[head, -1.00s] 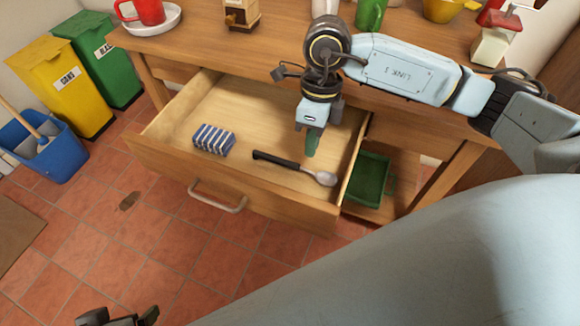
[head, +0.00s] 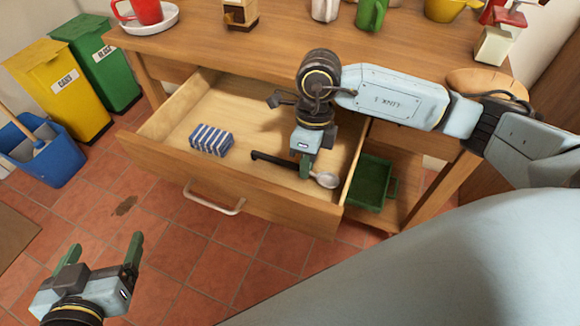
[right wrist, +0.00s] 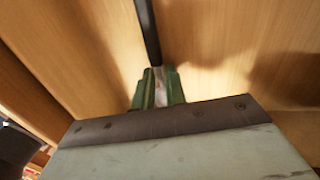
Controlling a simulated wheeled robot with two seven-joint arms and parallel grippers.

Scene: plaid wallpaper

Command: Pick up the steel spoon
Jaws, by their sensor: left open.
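The steel spoon (head: 326,180) lies in the open drawer, its black handle pointing left and its bowl toward the right side. My right gripper (head: 305,172) reaches down to it near the join of handle and bowl. In the right wrist view, the green fingers of the right gripper (right wrist: 161,88) are close together on either side of the metal neck, with the black handle (right wrist: 148,30) running up beyond them. The fingers look shut on the spoon, and part of the bowl is hidden in that view. My left gripper (head: 103,258) is open and empty, low at the left over the floor.
A blue-and-white striped block (head: 211,140) sits in the drawer (head: 190,100) left of the spoon. The drawer walls and front handle (head: 214,200) surround the space. A green tray (head: 371,182) is on a shelf to the right. Mugs and other items stand on the tabletop above.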

